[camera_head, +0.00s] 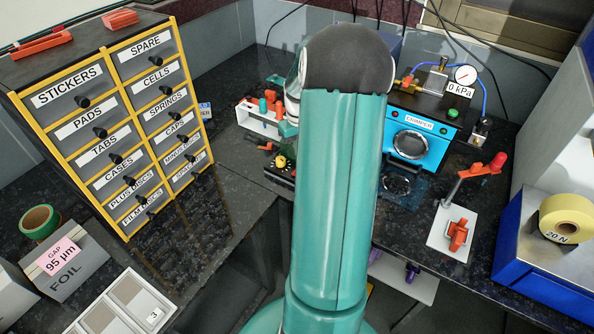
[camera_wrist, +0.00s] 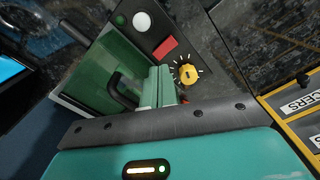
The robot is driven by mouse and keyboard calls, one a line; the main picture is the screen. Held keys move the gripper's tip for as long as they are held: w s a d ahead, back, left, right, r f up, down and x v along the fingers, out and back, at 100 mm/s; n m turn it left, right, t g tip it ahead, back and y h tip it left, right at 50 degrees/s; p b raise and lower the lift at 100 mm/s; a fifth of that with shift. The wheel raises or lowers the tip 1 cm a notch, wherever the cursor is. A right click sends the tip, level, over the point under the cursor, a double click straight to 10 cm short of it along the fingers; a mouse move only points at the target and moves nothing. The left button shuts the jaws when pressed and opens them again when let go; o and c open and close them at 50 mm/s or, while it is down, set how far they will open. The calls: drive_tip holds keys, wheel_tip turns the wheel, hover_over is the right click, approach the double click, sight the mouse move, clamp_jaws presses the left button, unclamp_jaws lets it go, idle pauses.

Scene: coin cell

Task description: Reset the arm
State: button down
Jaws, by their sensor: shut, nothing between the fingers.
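My arm (camera_head: 335,190) rises through the middle of the head view, its teal upper part hiding the bench behind it. My gripper is out of sight behind it there. In the wrist view my gripper (camera_wrist: 161,80) shows as two pale teal fingers side by side beyond a grey bar. They are shut with nothing between them. They are in front of a dark device with a green interior (camera_wrist: 95,75) and a black handle. I cannot tell whether they touch it.
The device has a yellow dial (camera_wrist: 188,74). A labelled drawer cabinet (camera_head: 110,120) stands left of my arm. A blue crimper (camera_head: 420,135) and a white-based stand (camera_head: 452,230) are to its right. Grey boxes (camera_head: 65,262) stand at lower left.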

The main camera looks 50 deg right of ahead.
drive_tip(key=shift+r, duration=0.7)
drive_tip(key=shift+r, duration=0.1)
drive_tip(key=w+a+r+n+t+h, duration=0.1)
drive_tip(key=w+a+r, duration=0.1)
drive_tip(key=a+r, duration=0.65)
drive_tip(key=w+a+r+n+t+h, duration=0.15)
drive_tip(key=a+r, duration=0.35)
drive_tip(key=a, duration=0.7)
drive_tip(key=s+a+r+n+t+y, duration=0.1)
drive_tip(key=s+a, duration=0.4)
drive_tip(key=a, duration=0.5)
drive_tip(key=s+a+r+n+t+y, duration=0.1)
drive_tip(key=s+a+r, duration=0.3)
drive_tip(key=a, duration=0.7)
drive_tip(key=shift+s+t, duration=0.55)
drive_tip(key=shift+s, duration=0.55)
drive_tip(key=shift+d+n+y, duration=0.15)
drive_tip(key=shift+n+y, duration=0.1)
